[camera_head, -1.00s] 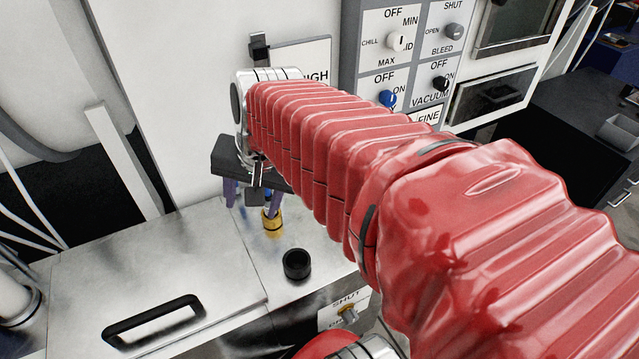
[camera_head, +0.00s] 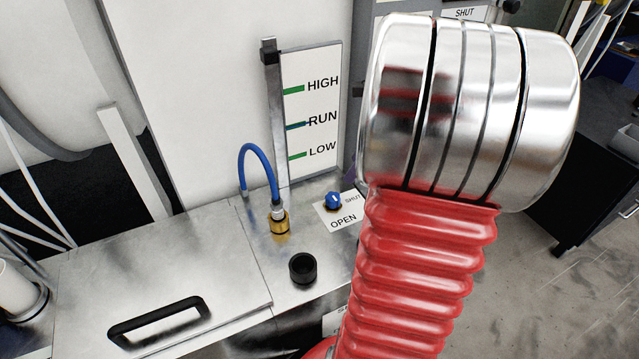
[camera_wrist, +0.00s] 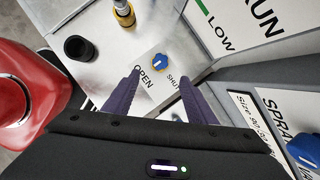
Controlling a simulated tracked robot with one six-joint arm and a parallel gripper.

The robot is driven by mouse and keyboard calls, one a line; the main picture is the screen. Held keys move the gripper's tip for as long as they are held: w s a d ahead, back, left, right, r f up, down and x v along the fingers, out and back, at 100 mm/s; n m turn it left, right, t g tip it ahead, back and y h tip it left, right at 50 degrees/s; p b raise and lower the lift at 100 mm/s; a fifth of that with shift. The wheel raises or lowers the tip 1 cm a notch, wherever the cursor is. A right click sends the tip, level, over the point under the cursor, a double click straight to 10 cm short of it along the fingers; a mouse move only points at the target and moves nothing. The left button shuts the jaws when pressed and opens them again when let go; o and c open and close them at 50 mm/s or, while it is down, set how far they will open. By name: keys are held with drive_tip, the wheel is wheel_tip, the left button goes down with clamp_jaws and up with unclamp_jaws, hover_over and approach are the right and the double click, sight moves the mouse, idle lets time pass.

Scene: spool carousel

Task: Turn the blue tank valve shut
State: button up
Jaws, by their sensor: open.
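The blue tank valve (camera_head: 334,200) is a small blue knob with a white mark, on a white plate on the metal top; SHUT is printed to its right and OPEN below it. It also shows in the wrist view (camera_wrist: 160,62), where I cannot tell for sure which word its white mark points to. My gripper (camera_wrist: 159,78) shows in the wrist view as two purple fingers, open and empty. The knob appears between and beyond the fingertips, apart from them.
A brass fitting (camera_head: 279,222) with a blue hose (camera_head: 258,160) stands left of the valve. A black round socket (camera_head: 303,268) is in front. A HIGH/RUN/LOW gauge board (camera_head: 318,115) rises behind. Another blue knob (camera_wrist: 304,150) sits by a SPRAY label at the wrist view's right.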

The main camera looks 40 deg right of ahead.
sight(334, 196)
drive_tip(key=shift+d+f, duration=0.1)
idle(0.3)
drive_tip(key=x, duration=1.3)
drive_tip(key=shift+w+f, duration=0.1)
drive_tip(key=shift+f, duration=0.25)
drive_tip(key=shift+c, duration=0.6)
drive_tip(key=c, duration=0.9)
